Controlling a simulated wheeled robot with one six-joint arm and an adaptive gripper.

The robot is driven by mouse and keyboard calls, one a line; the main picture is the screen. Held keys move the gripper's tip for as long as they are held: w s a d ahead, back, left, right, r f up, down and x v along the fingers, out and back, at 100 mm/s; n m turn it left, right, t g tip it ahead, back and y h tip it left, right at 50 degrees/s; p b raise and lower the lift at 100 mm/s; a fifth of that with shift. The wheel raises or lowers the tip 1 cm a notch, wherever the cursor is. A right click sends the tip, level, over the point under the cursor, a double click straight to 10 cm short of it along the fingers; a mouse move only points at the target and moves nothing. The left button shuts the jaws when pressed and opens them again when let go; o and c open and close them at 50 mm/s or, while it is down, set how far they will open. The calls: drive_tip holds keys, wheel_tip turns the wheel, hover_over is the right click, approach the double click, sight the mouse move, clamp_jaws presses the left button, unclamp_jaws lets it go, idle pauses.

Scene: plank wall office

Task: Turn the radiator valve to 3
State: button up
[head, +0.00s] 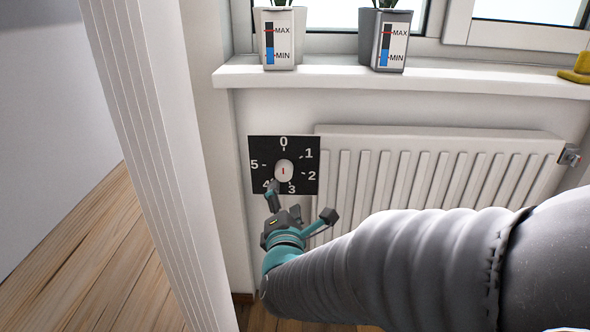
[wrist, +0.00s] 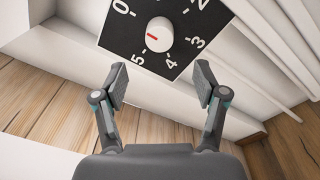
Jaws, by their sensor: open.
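The radiator valve is a white round knob (head: 283,171) on a black square dial plate (head: 311,142) numbered 0 to 5. In the wrist view the knob (wrist: 159,28) has a short red mark that appears to point toward 0. My gripper (head: 300,206) is open and empty, below the dial in the head view, one finger overlapping the plate's lower edge near the 4. In the wrist view the spread fingers (wrist: 160,82) are apart from the knob, which sits above the gap between them.
A white ribbed radiator (head: 430,165) is right of the dial. A windowsill (head: 400,80) above holds a white planter (head: 275,52), a grey planter (head: 375,50) and a yellow object (head: 579,70). A white post (head: 150,130) stands at the left. Wooden floor lies below.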

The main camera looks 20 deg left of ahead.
sight(284, 175)
drive_tip(key=x, duration=1)
drive_tip(key=shift+w+a+f+b, duration=0.1)
drive_tip(key=shift+w+b, duration=0.2)
drive_tip(key=shift+w, duration=0.1)
drive_tip(key=c, duration=1.2)
drive_tip(key=shift+o, duration=0.2)
